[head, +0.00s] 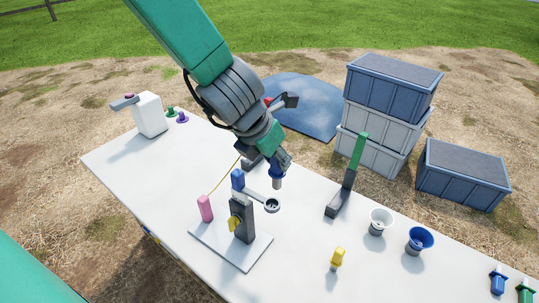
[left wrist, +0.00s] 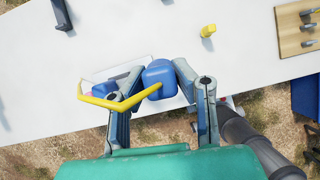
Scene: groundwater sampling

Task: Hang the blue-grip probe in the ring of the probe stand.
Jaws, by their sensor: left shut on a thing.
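My left gripper (head: 279,162) is shut on the blue-grip probe (head: 277,173), whose grey tip points down. In the head view the tip shows just above the ring (head: 272,205), apart from it; the exact depth offset is hard to tell. The ring is on an arm reaching right from the post and looks empty. My right gripper is not in view.
A pink bottle (head: 205,208) stands on the stand's base, near a thin yellow line. A green-topped dark upright (head: 347,188), a white cup (head: 380,219), a blue cup (head: 420,239) and a yellow item (head: 337,257) stand right on the white table (head: 300,265).

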